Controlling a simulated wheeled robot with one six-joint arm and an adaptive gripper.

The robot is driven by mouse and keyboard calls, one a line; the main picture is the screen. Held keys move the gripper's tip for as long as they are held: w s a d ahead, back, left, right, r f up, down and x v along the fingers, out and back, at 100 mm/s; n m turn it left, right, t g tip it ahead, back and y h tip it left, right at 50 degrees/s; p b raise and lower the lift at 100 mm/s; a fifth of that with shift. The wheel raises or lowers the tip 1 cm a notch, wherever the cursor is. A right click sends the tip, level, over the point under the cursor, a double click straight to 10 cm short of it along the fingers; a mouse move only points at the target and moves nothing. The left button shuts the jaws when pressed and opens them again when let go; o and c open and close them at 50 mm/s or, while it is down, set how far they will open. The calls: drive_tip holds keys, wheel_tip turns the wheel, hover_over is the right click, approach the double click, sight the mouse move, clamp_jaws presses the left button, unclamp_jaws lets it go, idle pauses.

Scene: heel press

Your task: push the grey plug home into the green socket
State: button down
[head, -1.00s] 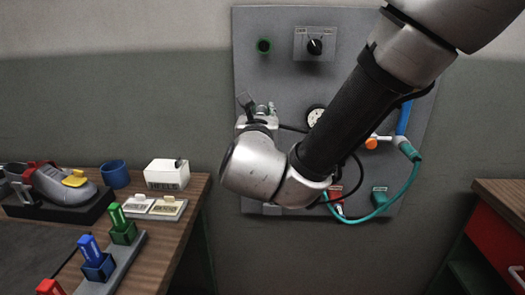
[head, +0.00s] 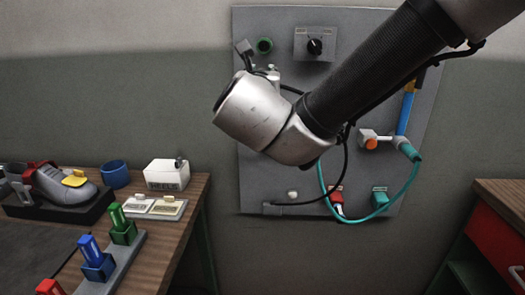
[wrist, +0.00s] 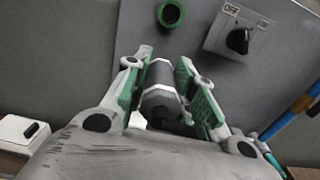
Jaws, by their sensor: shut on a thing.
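The green socket (head: 264,45) is a round ring on the upper left of the grey wall panel. It also shows at the top of the wrist view (wrist: 171,14). My gripper (wrist: 158,68) is shut on the grey plug (wrist: 158,78), with one green-padded finger on each side. The plug's front end points up the wrist view towards the socket, with a visible gap between them in the picture. The socket's opening looks empty. In the head view my wrist hides most of the gripper and plug, just below the socket.
A switch box with a black knob (head: 315,46) sits right of the socket. A black cable (head: 318,200) hangs from the panel's lower left. A teal cable (head: 385,207) and a red connector (head: 337,197) are lower right. A workbench (head: 190,203) stands at left.

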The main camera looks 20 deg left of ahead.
drive_tip(key=shift+r, duration=2.95)
drive_tip(key=shift+w, duration=0.1)
drive_tip(key=shift+x, duration=2.4)
drive_tip(key=shift+x, duration=1.35)
drive_tip(key=c, duration=1.1)
unclamp_jaws()
